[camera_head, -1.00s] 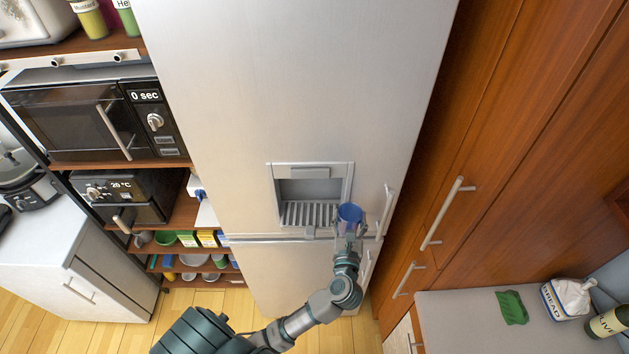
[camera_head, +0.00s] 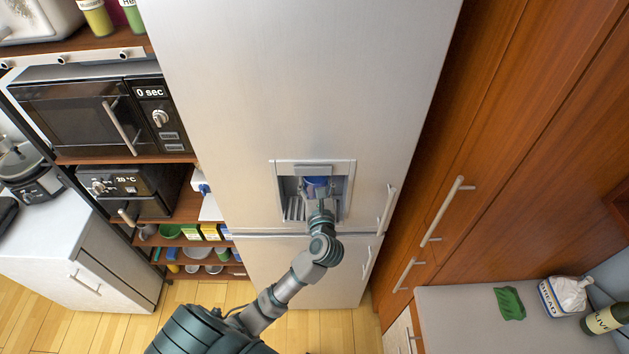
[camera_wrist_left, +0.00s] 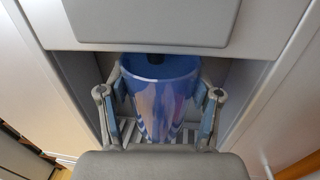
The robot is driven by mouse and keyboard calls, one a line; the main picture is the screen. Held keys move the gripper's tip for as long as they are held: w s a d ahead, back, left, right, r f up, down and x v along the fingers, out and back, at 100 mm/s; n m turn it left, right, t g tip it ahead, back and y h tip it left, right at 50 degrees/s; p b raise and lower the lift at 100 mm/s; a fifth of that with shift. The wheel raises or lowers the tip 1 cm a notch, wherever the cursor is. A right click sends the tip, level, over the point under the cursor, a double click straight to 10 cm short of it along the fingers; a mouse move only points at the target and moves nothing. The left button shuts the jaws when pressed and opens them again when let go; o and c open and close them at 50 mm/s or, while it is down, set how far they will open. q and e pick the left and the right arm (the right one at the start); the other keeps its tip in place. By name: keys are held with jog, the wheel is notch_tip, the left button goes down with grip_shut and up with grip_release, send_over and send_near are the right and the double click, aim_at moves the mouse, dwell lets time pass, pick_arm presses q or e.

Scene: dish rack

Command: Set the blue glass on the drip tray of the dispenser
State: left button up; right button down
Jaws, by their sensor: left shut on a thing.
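The blue glass (camera_head: 317,184) is inside the dispenser recess in the fridge door, under the dispenser's upper housing (camera_head: 313,169). My left gripper (camera_head: 317,200) is shut on it. In the left wrist view the glass (camera_wrist_left: 160,95) stands upright between the two fingers of the gripper (camera_wrist_left: 160,108), with the slatted drip tray (camera_wrist_left: 128,132) below and behind it. The drip tray (camera_head: 293,210) also shows left of the gripper in the head view. The gripper hides the base of the glass, so I cannot tell whether it touches the tray. My right gripper is not in view.
The recess side walls stand close on both sides of the gripper. The fridge door handle (camera_head: 388,209) is to the right. A microwave (camera_head: 90,118) and an oven (camera_head: 135,190) sit on shelves at left. A counter (camera_head: 455,315) with a bread bag (camera_head: 568,295) is at lower right.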

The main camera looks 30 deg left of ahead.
aim_at(314, 196)
pick_arm(q)
jog(key=shift+a, duration=0.15)
jog(key=shift+a+f+b, duration=0.15)
jog(key=shift+f+b, duration=0.4)
jog(key=shift+f, duration=0.15)
notch_tip(314, 196, down, 3)
jog(key=shift+r+b, duration=0.1)
jog(key=shift+b, duration=0.95)
jog(key=shift+d+f+b, duration=0.2)
jog(key=shift+f+b, duration=0.2)
jog(key=shift+f, duration=0.05)
jog(key=shift+a+f, duration=0.15)
jog(key=shift+f, duration=0.25)
jog(key=shift+f+b, duration=0.35)
jog(key=shift+b, duration=0.1)
jog(key=shift+f, duration=0.2)
